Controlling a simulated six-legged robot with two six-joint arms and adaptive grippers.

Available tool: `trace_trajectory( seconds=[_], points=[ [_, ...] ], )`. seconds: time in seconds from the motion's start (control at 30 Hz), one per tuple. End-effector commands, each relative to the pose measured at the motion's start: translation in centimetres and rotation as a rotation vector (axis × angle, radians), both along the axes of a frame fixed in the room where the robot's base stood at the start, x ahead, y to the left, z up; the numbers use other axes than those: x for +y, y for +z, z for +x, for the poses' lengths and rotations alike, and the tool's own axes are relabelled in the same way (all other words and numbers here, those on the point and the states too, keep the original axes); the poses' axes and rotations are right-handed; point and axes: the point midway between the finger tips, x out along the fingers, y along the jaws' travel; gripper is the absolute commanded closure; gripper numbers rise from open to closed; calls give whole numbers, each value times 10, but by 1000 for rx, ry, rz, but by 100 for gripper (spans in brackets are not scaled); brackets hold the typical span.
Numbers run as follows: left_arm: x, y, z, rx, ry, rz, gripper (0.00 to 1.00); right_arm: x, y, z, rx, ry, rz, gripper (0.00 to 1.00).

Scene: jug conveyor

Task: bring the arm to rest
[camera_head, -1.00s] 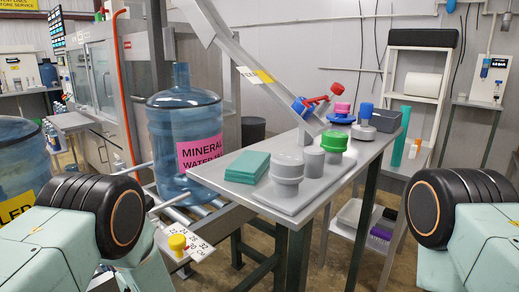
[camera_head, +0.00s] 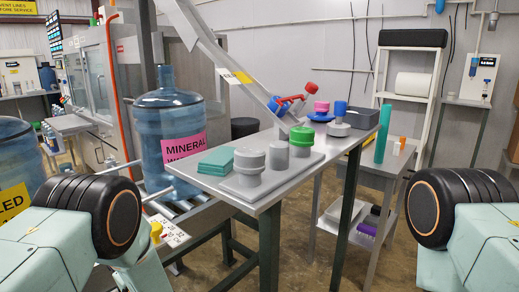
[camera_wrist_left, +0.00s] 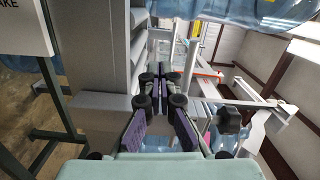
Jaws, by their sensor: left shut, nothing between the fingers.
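My left gripper (camera_wrist_left: 162,78) shows in the left wrist view, with its dark fingers and purple pads drawn together and nothing held between them. In the head view only my left arm (camera_head: 105,215) shows, at the lower left, and its gripper is out of the picture. My right arm (camera_head: 445,210) shows at the lower right, and its gripper is in neither view. A blue water jug (camera_head: 172,130) with a pink label stands upright on the conveyor, beyond my left arm and apart from it.
A grey table (camera_head: 275,195) in the middle holds teal cloths (camera_head: 216,161), grey cylinders (camera_head: 250,170) and coloured caps (camera_head: 301,136). A sloping chute (camera_head: 225,65) ends above it. Another jug (camera_head: 15,165) is at the left edge. Floor shows between table and right arm.

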Motion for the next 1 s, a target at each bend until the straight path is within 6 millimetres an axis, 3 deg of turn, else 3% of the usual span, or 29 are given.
trace_trajectory(
  seconds=[0.27, 0.47, 0.57, 0.73, 0.87, 1.0],
  points=[
    [-13, -30, 3, -115, -92, -235, 100, 0, 0, 0, 0, 1, 0, 60],
    [-36, -82, -24, -123, -166, -539, 100, 0, 0, 0, 0, 0, 0, 60],
    [-53, -117, -56, -85, -162, -742, 100, 0, 0, 0, 0, 0, 0, 60],
    [-85, -168, -143, 43, -49, -1082, 100, 0, 0, 0, 0, 0, 0, 60],
    [-108, -189, -223, 170, 104, -1279, 100, 0, 0, 0, 0, 0, 0, 60],
    [-129, -192, -308, 321, 274, -1412, 100, 0, 0, 0, 0, 0, 0, 60]
  ],
)
